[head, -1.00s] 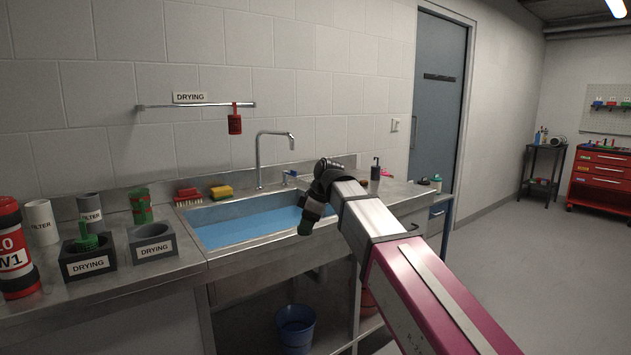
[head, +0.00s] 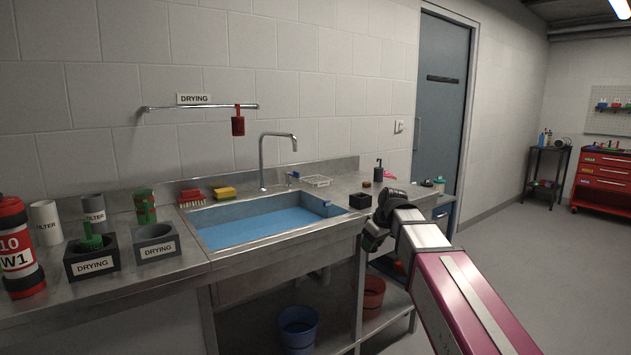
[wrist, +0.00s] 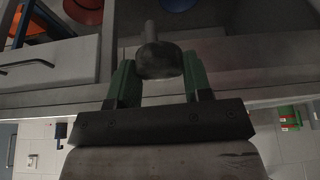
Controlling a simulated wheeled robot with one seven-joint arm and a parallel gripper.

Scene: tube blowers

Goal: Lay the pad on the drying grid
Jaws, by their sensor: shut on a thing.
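In the wrist view, my gripper (wrist: 160,76) has its green fingers on either side of a dark grey round piece with a narrower stem, which I take to be the pad (wrist: 160,60). In the head view, my gripper (head: 374,238) is a dark shape in front of the counter's front edge, right of the sink; its fingers and the pad cannot be made out there. The drying grid appears to be the pale wire rack (head: 318,181) on the counter behind the sink's right end. It looks empty. My gripper is apart from it, nearer and to the right.
A small black box (head: 360,201) and a dark bottle (head: 378,171) stand on the counter, right of the grid. The tap (head: 262,160) rises left of the grid. A red bucket (head: 371,291) is on the shelf below.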

